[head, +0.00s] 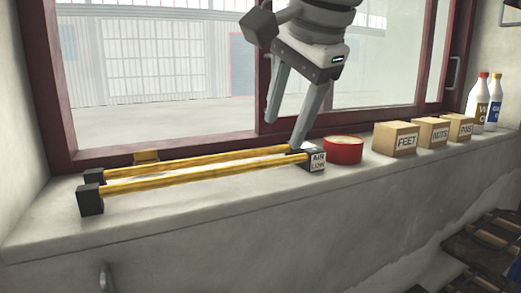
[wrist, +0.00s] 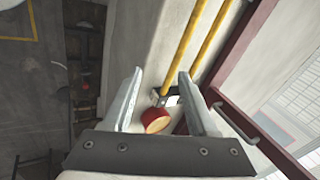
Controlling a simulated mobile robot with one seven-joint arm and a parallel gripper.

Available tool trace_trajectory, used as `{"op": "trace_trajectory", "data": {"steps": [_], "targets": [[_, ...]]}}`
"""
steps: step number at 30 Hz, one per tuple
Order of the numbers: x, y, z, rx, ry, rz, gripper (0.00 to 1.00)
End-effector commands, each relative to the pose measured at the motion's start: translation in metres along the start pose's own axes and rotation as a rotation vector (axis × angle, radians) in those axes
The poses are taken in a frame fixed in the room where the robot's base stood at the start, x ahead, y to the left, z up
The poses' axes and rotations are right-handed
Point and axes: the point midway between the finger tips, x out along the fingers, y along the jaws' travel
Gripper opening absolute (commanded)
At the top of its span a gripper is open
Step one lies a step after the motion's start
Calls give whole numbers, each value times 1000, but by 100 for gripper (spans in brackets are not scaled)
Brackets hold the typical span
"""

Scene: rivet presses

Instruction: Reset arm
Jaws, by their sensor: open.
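My gripper (head: 284,133) hangs over the windowsill with its two fingers spread and nothing between them. In the head view one fingertip appears close to the black block labelled AIR LOW (head: 317,161); I cannot tell whether they touch. Two yellow bars (head: 190,177) run left from that block to black end blocks (head: 90,200). In the wrist view the finger gap (wrist: 160,78) is empty, with the red roll (wrist: 155,121) and the end of the yellow bars (wrist: 178,55) below it.
A red roll (head: 343,150) sits right of the labelled block. Boxes marked FEET (head: 394,139), NUTS (head: 431,131) and PINS (head: 459,127) follow, then two bottles (head: 486,102). The red window frame (head: 200,143) stands behind. The sill's front strip (head: 230,213) is clear.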

Motion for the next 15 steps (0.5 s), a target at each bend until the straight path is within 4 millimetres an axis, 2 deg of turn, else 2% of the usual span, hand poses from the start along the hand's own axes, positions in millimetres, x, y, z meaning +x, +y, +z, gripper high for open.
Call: {"op": "trace_trajectory", "data": {"steps": [1,8,15], "targets": [[13,18,-1,-50,12,9,58],[66,89,-4,-314,53,45,58],[127,175,4,-594,78,95,58]]}}
